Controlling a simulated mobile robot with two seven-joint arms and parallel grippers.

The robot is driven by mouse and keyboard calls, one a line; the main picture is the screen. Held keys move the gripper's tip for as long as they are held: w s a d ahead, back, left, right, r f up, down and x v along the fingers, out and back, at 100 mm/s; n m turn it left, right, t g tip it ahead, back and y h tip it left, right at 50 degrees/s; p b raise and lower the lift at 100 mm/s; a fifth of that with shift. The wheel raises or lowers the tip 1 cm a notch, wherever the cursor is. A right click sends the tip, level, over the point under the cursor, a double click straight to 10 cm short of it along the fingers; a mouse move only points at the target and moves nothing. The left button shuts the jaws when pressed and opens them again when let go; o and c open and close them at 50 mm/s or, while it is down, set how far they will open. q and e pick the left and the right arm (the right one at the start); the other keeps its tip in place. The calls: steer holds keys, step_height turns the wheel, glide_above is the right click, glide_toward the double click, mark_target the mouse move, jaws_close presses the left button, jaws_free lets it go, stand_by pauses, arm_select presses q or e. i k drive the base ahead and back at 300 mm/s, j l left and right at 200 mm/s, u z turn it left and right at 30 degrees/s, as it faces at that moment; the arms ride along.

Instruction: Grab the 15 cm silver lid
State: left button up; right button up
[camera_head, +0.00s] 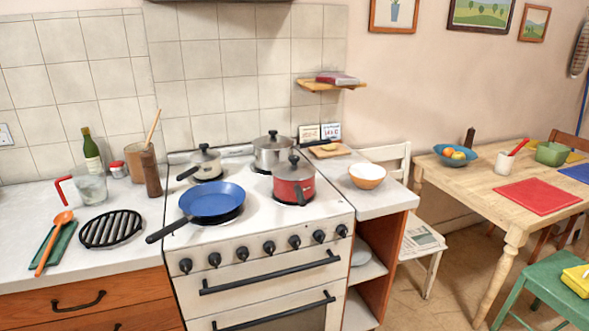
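Several lidded pots stand on the white stove (260,218). A small silver saucepan (205,170) with a dark handle is at the back left, and its silver lid (204,156) has a dark knob. A red pot (294,190) at the front right has a grey lid (293,169) with a dark knob. Lid sizes cannot be read from this view. Neither of my grippers is in view.
A black trivet (111,229), glass jug (90,186) and pepper mill (151,172) stand on the left counter. A bowl (367,176) is on the right counter.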

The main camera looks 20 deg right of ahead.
mark_target(293, 169)
steer(key=i+l+u, duration=0.1)
steer(key=l, duration=0.5)
steer(key=i+l+u, duration=0.1)
steer(key=l, duration=0.55)
steer(key=i+l+u, duration=0.1)
steer(key=l, duration=0.55)
steer(key=i+l+u, duration=0.1)
steer(key=l, duration=0.55)
steer(key=i+l+u, duration=0.1)
steer(key=l, duration=0.55)
steer(key=i, duration=0.1)
